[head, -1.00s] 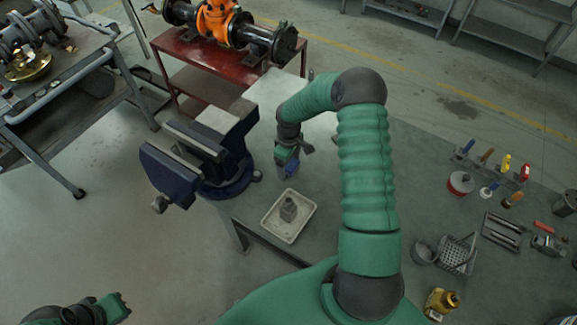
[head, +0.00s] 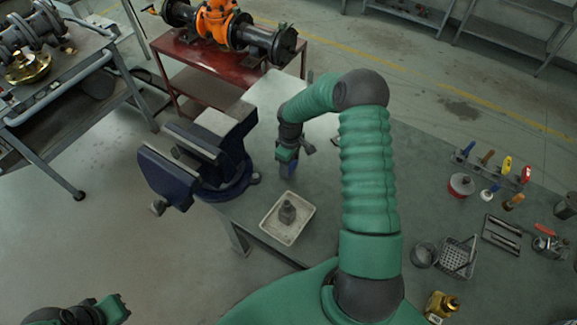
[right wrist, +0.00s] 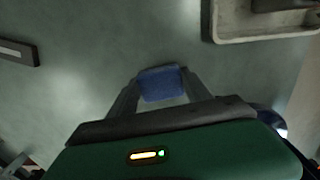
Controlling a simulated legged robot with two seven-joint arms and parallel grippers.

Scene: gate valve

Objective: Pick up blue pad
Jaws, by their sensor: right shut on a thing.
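The blue pad (right wrist: 162,84) shows in the right wrist view between the two fingertips of my right gripper (right wrist: 160,88). The fingers are shut on it. In the head view my right gripper (head: 287,168) points down over the workbench, between the blue vise and the white tray, and a small bit of blue pad (head: 291,170) shows at its fingers. Whether the pad touches the bench I cannot tell. My left gripper (head: 112,308) is at the lower left, away from the bench, and its fingers are too small to read.
A blue vise (head: 200,160) stands left of my right gripper. A white tray (head: 271,232) holding a grey part is just in front; its corner shows in the wrist view (right wrist: 262,38). Tools and a perforated basket (head: 456,257) lie at the bench's right.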

